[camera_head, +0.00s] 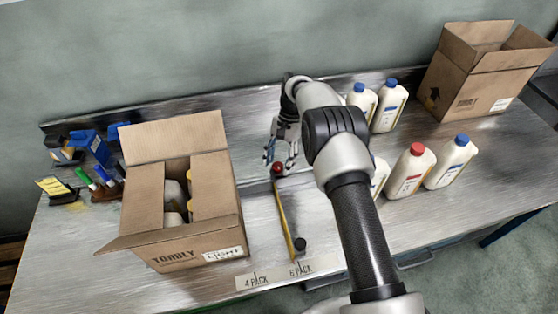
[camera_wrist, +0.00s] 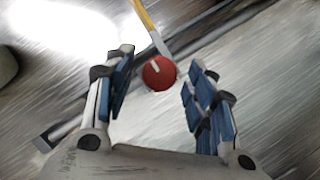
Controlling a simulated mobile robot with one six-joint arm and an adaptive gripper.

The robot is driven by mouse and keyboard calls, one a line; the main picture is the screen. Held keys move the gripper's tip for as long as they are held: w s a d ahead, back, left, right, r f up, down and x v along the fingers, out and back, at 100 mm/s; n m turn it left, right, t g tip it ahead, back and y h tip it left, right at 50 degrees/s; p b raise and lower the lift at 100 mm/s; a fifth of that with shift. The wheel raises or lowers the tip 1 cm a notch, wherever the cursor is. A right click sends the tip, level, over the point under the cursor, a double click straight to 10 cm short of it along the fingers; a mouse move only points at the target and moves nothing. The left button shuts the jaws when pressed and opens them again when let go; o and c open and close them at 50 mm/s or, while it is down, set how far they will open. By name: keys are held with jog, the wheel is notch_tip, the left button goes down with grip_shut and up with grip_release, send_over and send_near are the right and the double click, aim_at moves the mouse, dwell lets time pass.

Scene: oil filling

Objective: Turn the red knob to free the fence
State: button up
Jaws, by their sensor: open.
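The red knob (camera_head: 278,169) sits at the far end of the yellow fence (camera_head: 286,220) on the metal table. The fence runs toward the front edge, where a black knob (camera_head: 300,243) stands beside its near end. In the wrist view the red knob (camera_wrist: 159,73) has a white mark on top, and part of the yellow fence (camera_wrist: 145,17) shows beyond it. My gripper (camera_head: 284,160) is open above the red knob. In the wrist view its blue-padded fingers (camera_wrist: 160,80) are on either side of the knob, with gaps on both sides.
An open cardboard box (camera_head: 205,248) with bottles inside stands left of the fence. Several white bottles with blue or red caps (camera_head: 408,170) stand right of my arm. Another open box (camera_head: 475,85) is at the back right. Labels reading 4 PACK and 6 PACK (camera_head: 275,276) lie along the front.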

jog(key=v, duration=0.7)
jog(key=shift+r, duration=0.25)
jog(key=shift+w, duration=0.1)
